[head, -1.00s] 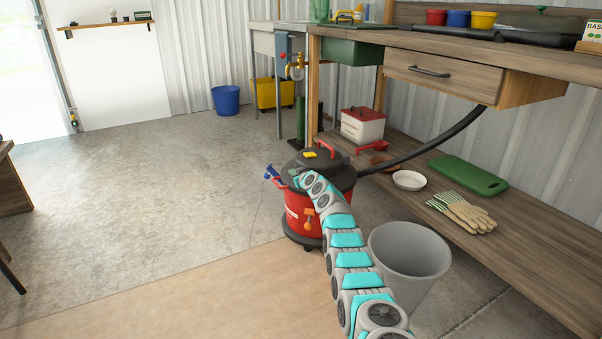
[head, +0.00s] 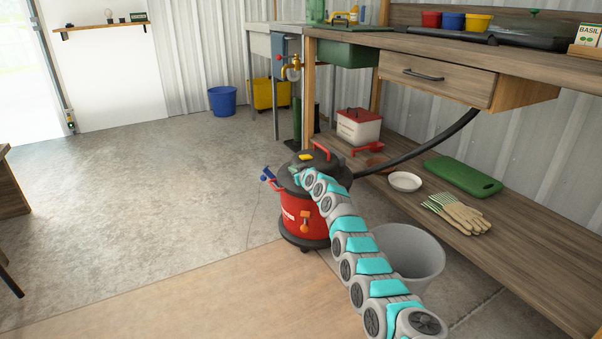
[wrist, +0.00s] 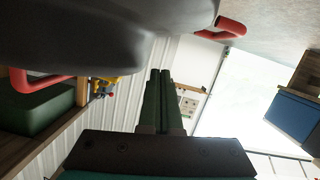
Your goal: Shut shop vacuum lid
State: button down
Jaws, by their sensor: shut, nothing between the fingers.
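The shop vacuum has a red drum (head: 300,216) and a dark grey lid (head: 318,166) with a red handle (head: 323,151) and a yellow piece on top. The lid lies on or just over the drum; whether it is fully seated I cannot tell. My gripper (head: 296,174) is at the lid's front left edge, small and partly hidden by my arm. In the wrist view my gripper (wrist: 160,75) is shut and empty, beneath a large dark grey surface, apparently the lid (wrist: 110,35).
A grey bin (head: 412,255) stands right of the vacuum, partly behind my arm. A black hose (head: 430,150) runs from the vacuum towards the bench. The lower shelf (head: 530,265) holds gloves, a green board and a white dish. Floor to the left is clear.

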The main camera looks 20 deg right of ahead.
jog(key=v, duration=0.6)
jog(key=shift+s+p, duration=0.15)
jog(key=shift+p, duration=0.2)
